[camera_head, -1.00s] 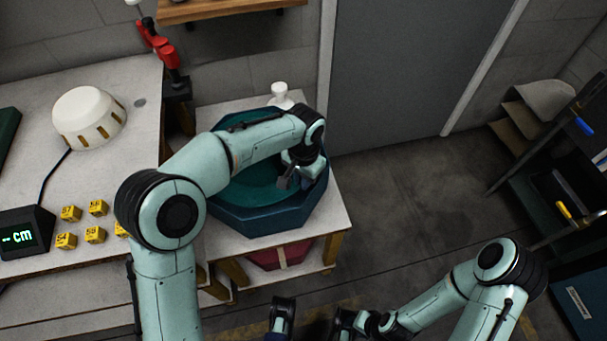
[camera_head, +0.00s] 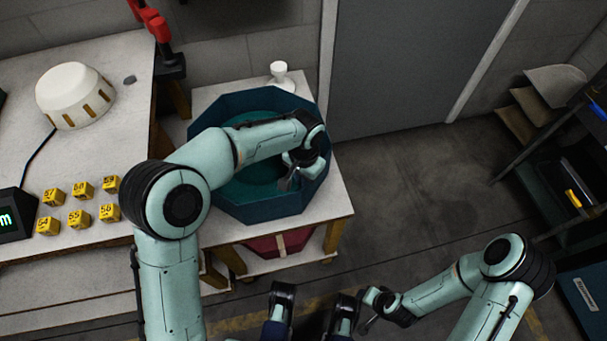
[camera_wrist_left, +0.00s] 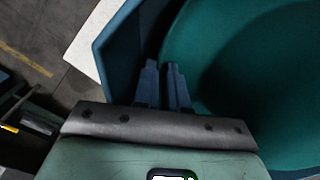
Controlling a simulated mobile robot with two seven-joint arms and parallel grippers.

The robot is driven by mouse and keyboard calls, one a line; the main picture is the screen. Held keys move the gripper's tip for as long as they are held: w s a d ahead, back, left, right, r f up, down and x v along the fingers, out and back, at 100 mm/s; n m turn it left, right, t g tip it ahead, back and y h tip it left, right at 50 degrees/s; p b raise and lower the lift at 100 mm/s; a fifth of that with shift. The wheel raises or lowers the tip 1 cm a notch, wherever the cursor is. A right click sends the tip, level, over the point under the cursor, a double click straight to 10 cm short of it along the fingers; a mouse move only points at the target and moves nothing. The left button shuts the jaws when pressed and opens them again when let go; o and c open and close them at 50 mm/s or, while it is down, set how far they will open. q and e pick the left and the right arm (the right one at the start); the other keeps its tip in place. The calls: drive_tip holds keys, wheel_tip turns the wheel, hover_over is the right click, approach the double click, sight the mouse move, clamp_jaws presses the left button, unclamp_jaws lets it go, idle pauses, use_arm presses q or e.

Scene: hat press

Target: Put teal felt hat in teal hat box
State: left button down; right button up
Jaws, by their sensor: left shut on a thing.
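The teal hat box (camera_head: 278,205) is a dark teal octagonal box, open at the top, on a small white-topped table. The teal felt hat (camera_head: 248,188) lies within its walls, partly hidden by my left forearm. My left gripper (camera_head: 285,183) reaches down inside the box near its right wall. In the left wrist view its fingers (camera_wrist_left: 164,68) are close together at the hat's rim, between the hat (camera_wrist_left: 240,60) and the box wall (camera_wrist_left: 115,50). It is shut on the hat; the exact grip is hard to see. My right gripper (camera_head: 368,318) is low at the bottom, small and unclear.
A white knob-shaped stand (camera_head: 279,73) is behind the box. A dark red box (camera_head: 280,243) is on the shelf below. The workbench at left holds a white dome (camera_head: 75,93) and several yellow numbered blocks (camera_head: 80,218). Open floor lies to the right.

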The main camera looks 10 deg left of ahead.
use_arm(q)
drive_tip(key=shift+s+f, duration=0.15)
drive_tip(key=shift+f, duration=0.35)
use_arm(e)
drive_tip(key=shift+f, duration=0.1)
use_arm(q)
drive_tip(key=shift+a+f, duration=0.2)
drive_tip(key=shift+f, duration=0.1)
use_arm(e)
drive_tip(key=shift+f, duration=0.1)
idle(0.3)
use_arm(q)
drive_tip(key=c, duration=1.1)
unclamp_jaws()
drive_tip(key=shift+r, duration=0.2)
wheel_tip(320, 180, up, 15)
drive_tip(key=p, duration=0.3)
drive_tip(key=shift+d+f, duration=0.2)
drive_tip(key=shift+d, duration=0.05)
use_arm(e)
drive_tip(key=s+a+r+g+y, duration=0.1)
drive_tip(key=s+a+r, duration=0.1)
drive_tip(key=s+r, duration=0.2)
drive_tip(key=shift+s+a+r+g, duration=0.15)
drive_tip(key=shift+s+a+g, duration=0.15)
drive_tip(key=shift+s, duration=0.25)
use_arm(q)
drive_tip(key=shift+r, duration=0.1)
use_arm(e)
drive_tip(key=shift+r, duration=0.1)
